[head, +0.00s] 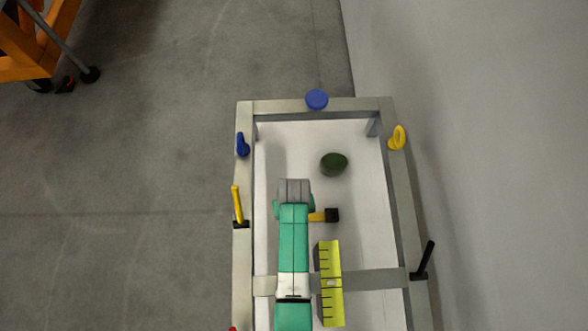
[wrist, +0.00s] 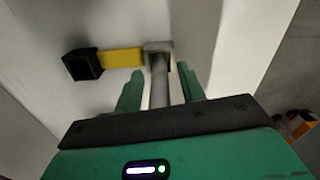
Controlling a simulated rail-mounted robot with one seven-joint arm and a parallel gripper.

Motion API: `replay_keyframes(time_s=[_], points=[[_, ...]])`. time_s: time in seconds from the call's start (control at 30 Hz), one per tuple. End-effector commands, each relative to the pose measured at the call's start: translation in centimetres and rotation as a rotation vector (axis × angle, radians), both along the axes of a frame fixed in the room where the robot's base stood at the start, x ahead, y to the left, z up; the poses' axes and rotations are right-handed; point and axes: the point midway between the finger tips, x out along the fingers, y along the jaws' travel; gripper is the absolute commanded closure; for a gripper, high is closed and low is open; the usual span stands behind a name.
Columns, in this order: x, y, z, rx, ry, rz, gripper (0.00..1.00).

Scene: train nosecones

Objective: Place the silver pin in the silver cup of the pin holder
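The pin holder is a yellow bar (wrist: 121,58) with a black cup (wrist: 82,66) at its left end and a grey silver cup (wrist: 158,46) at its right end in the wrist view. The silver pin (wrist: 159,86) runs from the silver cup back between my fingers, and its tip looks to be at or in the cup; how deep I cannot tell. My gripper (wrist: 160,78) has its green fingers apart on either side of the pin, with gaps showing. In the head view my arm hides the silver cup and pin; the holder's black cup (head: 332,215) shows right of it.
The white table has a grey frame (head: 400,200). A dark green round object (head: 334,163) lies beyond the holder and a yellow marked block (head: 329,283) nearer. Blue and yellow fittings and a black handle (head: 424,260) stand on the frame. A wall is at right.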

Motion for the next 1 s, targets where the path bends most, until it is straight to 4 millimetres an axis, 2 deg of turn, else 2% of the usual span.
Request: replay_keyframes(time_s=[0.13, 0.23, 0.5, 0.7, 0.83, 1.0], points=[[0.0, 0.0, 0.1, 0.0, 0.0, 0.0, 0.6], [0.0, 0.0, 1.2, 0.0, -0.001, 0.0, 0.6], [0.1, 0.0, 7.9, 0.0, -0.004, 0.0, 0.6], [0.1, 0.0, 11.4, 0.0, -0.002, 0.0, 0.6], [0.0, 0.0, 12.3, 0.0, -0.001, 0.0, 0.6], [0.0, 0.0, 12.3, 0.0, 0.0, 0.0, 0.6]])
